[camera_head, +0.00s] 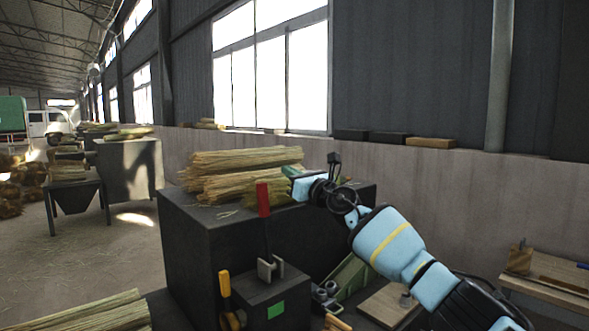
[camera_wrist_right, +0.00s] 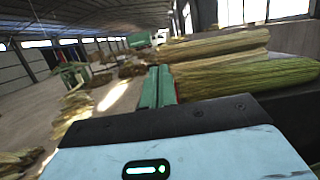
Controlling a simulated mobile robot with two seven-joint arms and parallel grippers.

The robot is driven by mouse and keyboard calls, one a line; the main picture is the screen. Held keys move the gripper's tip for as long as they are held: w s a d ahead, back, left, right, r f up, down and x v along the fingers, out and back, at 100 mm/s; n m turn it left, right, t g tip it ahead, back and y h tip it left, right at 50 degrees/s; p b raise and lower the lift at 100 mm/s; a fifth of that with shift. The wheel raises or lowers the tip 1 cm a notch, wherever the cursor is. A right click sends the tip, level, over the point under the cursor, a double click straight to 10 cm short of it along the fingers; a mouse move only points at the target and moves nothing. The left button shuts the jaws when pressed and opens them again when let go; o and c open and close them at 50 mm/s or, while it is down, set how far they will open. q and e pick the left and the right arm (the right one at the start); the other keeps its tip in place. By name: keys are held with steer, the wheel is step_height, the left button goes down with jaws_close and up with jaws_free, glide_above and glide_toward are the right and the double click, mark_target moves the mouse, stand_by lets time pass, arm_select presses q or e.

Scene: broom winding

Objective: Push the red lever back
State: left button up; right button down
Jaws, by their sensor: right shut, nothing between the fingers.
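The red lever (camera_head: 263,200) stands upright on a dark stem at the front of a dark metal machine box (camera_head: 210,245). My right gripper (camera_head: 287,172) is shut and empty. In the head view its fingertips show just right of and a little above the lever's red top, in front of the straw bundles. I cannot tell whether they touch the lever. In the right wrist view the green fingers (camera_wrist_right: 157,88) are together, with a narrow red strip (camera_wrist_right: 174,88) close along their right side, perhaps the lever. My left gripper is not in view.
Straw bundles (camera_head: 240,172) lie on top of the box, behind the lever. A smaller dark box with a green patch (camera_head: 275,310) and a yellow-handled lever (camera_head: 225,285) stand in front. More straw (camera_head: 85,315) lies at the lower left. A wooden table (camera_head: 550,272) is at right.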

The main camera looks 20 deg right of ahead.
steer(key=shift+d+r, duration=0.1)
steer(key=shift+d, duration=0.1)
stand_by(0.3)
